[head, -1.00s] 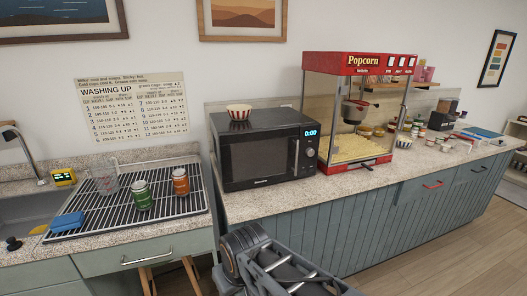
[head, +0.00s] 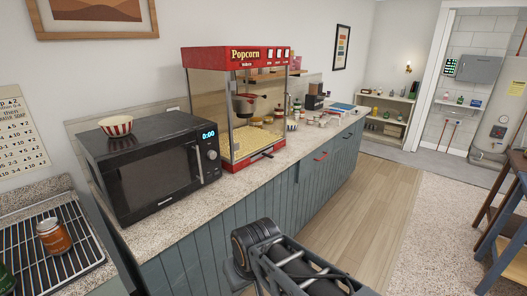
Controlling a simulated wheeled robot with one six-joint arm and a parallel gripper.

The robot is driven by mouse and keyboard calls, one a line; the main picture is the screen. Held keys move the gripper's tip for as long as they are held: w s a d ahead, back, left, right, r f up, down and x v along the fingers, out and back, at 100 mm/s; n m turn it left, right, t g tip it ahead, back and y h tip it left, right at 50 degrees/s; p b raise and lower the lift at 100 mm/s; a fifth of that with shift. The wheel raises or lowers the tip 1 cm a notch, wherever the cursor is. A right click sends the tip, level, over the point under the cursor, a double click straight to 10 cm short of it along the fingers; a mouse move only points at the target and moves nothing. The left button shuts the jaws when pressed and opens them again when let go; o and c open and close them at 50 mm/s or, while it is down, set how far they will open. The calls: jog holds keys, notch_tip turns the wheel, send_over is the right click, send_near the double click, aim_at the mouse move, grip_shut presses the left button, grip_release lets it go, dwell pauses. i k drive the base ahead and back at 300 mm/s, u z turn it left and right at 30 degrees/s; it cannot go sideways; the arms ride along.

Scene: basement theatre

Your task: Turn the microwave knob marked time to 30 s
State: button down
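The black microwave (head: 150,172) stands on the speckled counter at the left of the head view. Its lit display (head: 208,134) reads 0:00. Below the display, on the right-hand panel, is a small round knob (head: 212,155); its marking and pointer are too small to read. A vertical door handle (head: 198,163) is just left of the panel, and the door is closed. Part of my arm shows at the bottom centre, in front of the counter and apart from the microwave. My gripper's fingers are not in view.
A striped bowl (head: 116,126) sits on top of the microwave. The red popcorn machine (head: 237,110) stands close to its right. A drying rack (head: 40,255) with a jar (head: 54,237) is at the lower left. Wooden floor (head: 365,200) in front of the counter is clear.

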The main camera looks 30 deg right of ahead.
aim_at(212, 155)
jog(key=z, duration=0.6)
jog(key=k, duration=0.45)
jog(key=z, duration=0.9)
jog(key=k, duration=0.8)
jog(key=z, duration=0.25)
jog(key=i, duration=1.4)
jog(key=u, duration=1.65)
jog(key=i, duration=0.9)
jog(key=u, duration=1)
